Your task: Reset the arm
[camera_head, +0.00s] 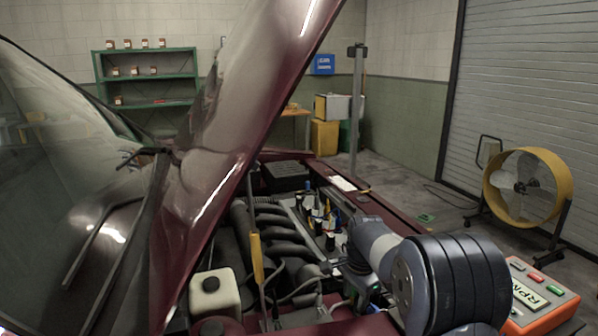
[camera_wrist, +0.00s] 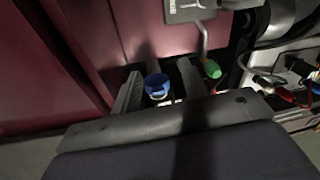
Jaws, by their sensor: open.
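My gripper (camera_wrist: 158,72) shows in the wrist view, its two grey fingers apart. A small round blue-topped part (camera_wrist: 157,82) shows between the fingers; I cannot tell whether they touch it. In the head view my arm (camera_head: 440,280) reaches from the lower right over the engine bay. Its wrist end is low over the bay's near right side, and the fingertips are hard to make out there.
The raised dark red hood (camera_head: 235,120) slants over the left of the engine bay. A yellow-handled rod (camera_head: 257,258) stands near a white reservoir (camera_head: 215,292). An orange RPM box (camera_head: 540,298) and a yellow fan (camera_head: 523,187) are at right. Green-tipped and red-tipped connectors lie beside my gripper.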

